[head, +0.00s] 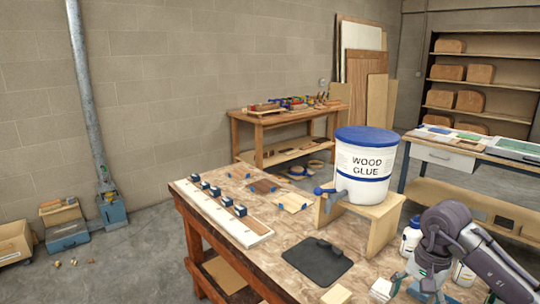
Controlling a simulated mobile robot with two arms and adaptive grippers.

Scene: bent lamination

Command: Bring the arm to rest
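My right arm comes in at the lower right, its grey links bent downward over the near right corner of the workbench (215,225). My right gripper (426,288) is at the lower edge of the view, beside white bottles. Its fingers are small and partly cut off, so I cannot tell if they are open or hold anything. My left arm and gripper are not in view.
A wood glue bucket (362,165) stands on a wooden stand (378,222). A black mat (317,261) lies in front of it. A white board with several blue-black clamps (222,210) runs along the left edge. White bottles (411,236) stand close to my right arm.

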